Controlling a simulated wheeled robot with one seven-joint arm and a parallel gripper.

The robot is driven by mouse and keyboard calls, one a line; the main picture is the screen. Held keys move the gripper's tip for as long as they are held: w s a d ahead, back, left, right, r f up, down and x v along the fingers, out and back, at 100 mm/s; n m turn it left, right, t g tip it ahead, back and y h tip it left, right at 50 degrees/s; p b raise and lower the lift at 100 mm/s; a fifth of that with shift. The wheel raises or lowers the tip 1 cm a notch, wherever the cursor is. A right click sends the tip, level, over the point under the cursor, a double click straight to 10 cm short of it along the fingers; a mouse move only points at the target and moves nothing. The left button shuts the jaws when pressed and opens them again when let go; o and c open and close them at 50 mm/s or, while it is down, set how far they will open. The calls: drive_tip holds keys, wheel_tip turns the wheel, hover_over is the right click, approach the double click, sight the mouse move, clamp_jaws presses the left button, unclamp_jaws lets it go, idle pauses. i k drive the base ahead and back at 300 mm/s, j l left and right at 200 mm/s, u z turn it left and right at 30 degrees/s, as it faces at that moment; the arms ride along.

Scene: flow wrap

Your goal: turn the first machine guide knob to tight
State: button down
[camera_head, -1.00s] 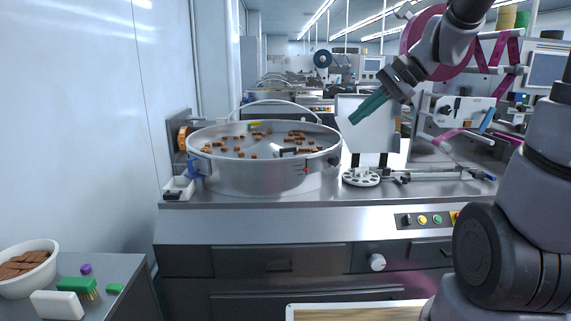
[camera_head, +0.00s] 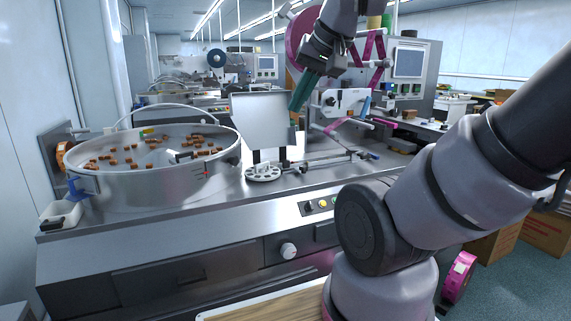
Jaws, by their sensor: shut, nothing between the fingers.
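My gripper (camera_head: 299,98) has green fingers, shut and empty. It points down and slightly left, in the air over the first machine, in front of the magenta film reel. A white plate (camera_head: 344,103) with a dark knob-like part (camera_head: 330,101) is just right of the fingers. A round white knob (camera_head: 288,250) is on the machine's front panel, well below the gripper. I cannot tell which of these is the guide knob, nor whether it is tight. The gripper appears apart from both.
A large steel bowl (camera_head: 150,186) with brown pieces stands at left. A tilted white panel (camera_head: 260,122) and a white holed disc (camera_head: 263,174) are left of the gripper. Guide rails (camera_head: 325,160) run along the machine's top. A wooden-topped surface (camera_head: 265,306) is at the front.

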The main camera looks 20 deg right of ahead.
sight(305, 169)
drive_tip(key=i+j+z, duration=0.3)
drive_tip(key=i+j, duration=0.15)
drive_tip(key=i+j+z, duration=0.25)
drive_tip(key=j, duration=0.3)
drive_tip(key=i+l, duration=0.05)
drive_tip(key=i, duration=0.05)
